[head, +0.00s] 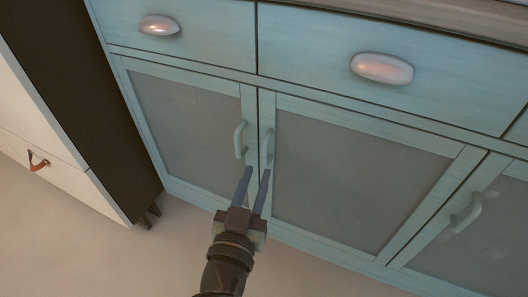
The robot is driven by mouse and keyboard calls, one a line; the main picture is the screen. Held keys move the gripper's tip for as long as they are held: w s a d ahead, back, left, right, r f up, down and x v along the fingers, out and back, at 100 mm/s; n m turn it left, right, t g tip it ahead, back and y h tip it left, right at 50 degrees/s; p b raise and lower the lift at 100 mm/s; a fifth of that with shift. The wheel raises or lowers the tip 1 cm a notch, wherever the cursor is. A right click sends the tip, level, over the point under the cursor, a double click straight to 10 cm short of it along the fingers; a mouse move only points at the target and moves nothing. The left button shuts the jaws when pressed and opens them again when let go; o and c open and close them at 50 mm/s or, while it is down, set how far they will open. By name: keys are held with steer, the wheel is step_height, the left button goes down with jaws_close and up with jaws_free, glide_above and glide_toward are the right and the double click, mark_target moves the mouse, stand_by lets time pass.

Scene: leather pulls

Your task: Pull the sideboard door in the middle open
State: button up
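The teal sideboard's middle door (360,185) has a grey panel and is closed in the head view. Its pale teal handle (267,147) is upright on the door's left edge. My gripper (256,172) is in front of the seam between the left and middle doors, with its two blue-grey fingers apart and nothing seen between them. The fingertips appear just below the two neighbouring handles. I cannot tell how far they are from the door surface.
The left door (190,120) is closed, with its own handle (240,139) close by. The right door (480,225) has a handle (466,213). Drawers with cup pulls (382,68) are above. A dark-sided white cabinet (45,130) stands at left. The floor (140,262) in front is clear.

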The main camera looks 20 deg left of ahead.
mark_target(264, 155)
steer(key=w, duration=0.4)
steer(key=w+a+b, duration=0.1)
steer(key=w, duration=0.2)
jaws_close()
stand_by(1.4)
